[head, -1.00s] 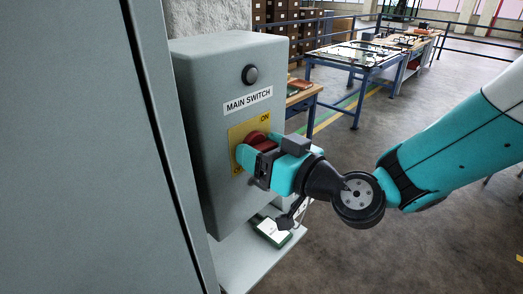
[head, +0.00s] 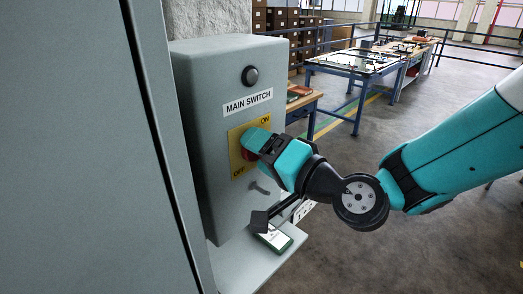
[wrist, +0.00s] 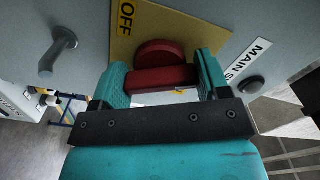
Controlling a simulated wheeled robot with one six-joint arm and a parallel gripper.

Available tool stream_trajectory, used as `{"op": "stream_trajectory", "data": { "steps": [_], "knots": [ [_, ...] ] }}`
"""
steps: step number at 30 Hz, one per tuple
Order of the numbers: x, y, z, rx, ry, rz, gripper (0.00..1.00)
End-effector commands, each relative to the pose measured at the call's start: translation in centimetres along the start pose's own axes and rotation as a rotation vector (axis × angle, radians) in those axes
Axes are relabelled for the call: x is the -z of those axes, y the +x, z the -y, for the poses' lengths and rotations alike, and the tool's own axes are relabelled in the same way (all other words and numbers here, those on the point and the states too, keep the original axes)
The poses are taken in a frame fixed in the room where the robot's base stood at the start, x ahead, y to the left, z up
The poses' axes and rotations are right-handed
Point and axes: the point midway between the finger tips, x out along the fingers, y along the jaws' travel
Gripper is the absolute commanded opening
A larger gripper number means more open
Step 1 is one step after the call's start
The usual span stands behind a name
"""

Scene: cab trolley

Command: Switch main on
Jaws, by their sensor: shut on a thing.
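The main switch is a red rotary handle (head: 247,154) on a yellow plate (head: 236,160) with ON at its upper right and OFF at its lower left. My gripper (head: 254,146) is at the handle and hides most of it in the head view. In the wrist view the red handle bar (wrist: 160,79) sits between my two teal fingers, in front of its round red base (wrist: 160,53). My gripper is shut on it. The word OFF shows in both views; ON shows partly above my gripper. The handle's exact pointing is hard to tell.
The grey switch box (head: 212,120) carries a MAIN SWITCH label (head: 248,101) and a dark round button or lamp (head: 250,76). A grey peg (wrist: 58,56) sticks out beside the plate. Below, a shelf (head: 240,262) holds a green-edged device (head: 273,237). A large grey panel stands at left.

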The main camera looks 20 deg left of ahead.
Motion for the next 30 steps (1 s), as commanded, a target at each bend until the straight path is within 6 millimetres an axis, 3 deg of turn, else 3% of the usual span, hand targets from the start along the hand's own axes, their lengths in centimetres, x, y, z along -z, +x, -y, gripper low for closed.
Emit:
{"op": "stream_trajectory", "data": {
  "steps": [15, 30],
  "knots": [
    [0.36, 0.00, 0.07, 0.002, 0.395, -0.008, 0.45],
    [0.35, -0.01, -0.02, 0.003, 0.512, -0.009, 0.46]
  ]
}}
